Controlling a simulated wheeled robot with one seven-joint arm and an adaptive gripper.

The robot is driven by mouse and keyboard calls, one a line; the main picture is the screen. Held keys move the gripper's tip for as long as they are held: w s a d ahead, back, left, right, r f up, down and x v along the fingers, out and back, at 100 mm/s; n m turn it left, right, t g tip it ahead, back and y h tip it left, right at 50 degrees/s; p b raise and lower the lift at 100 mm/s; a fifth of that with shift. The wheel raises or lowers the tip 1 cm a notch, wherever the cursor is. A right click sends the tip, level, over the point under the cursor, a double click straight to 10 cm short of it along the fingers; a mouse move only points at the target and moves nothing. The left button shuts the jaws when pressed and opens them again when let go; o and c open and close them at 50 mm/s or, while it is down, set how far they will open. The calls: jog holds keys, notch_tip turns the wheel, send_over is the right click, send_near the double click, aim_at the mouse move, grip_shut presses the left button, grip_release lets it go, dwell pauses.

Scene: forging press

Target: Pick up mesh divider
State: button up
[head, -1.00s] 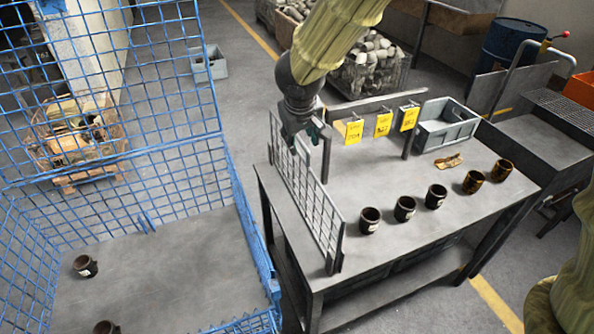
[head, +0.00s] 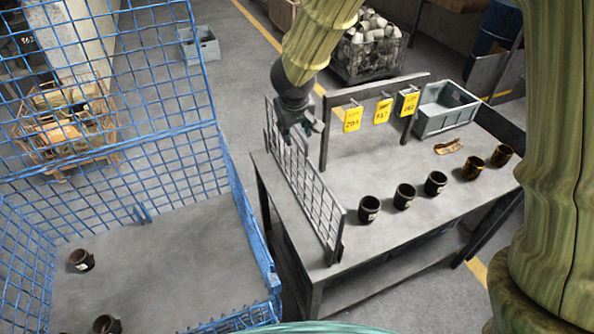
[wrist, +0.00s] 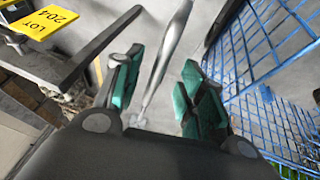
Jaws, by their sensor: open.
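The mesh divider (head: 318,205) is a grey wire panel. It stands upright along the left side of the metal table (head: 440,215). My gripper (head: 296,132) is at the divider's far upper part in the head view, pointing down. In the wrist view my gripper (wrist: 160,78) is open, with teal pads on both fingers. A thin grey bar, apparently the divider seen edge-on (wrist: 168,55), runs between the fingers with a gap on each side.
A blue wire cage (head: 232,190) with dark cups (head: 82,260) stands left of the table. Several dark cups (head: 405,196) line the table's right part. A rack with yellow tags (head: 352,118) and a grey bin (head: 445,108) stand behind.

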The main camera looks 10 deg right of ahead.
aim_at(293, 138)
jog(key=x, duration=0.2)
jog(key=p+x, duration=0.1)
jog(key=shift+w+a+f, duration=0.25)
jog(key=shift+f, duration=0.1)
jog(key=shift+w+f, duration=0.25)
jog(key=shift+f, duration=0.3)
jog(key=shift+f+b, duration=0.25)
jog(key=shift+b, duration=0.35)
dwell(0.5)
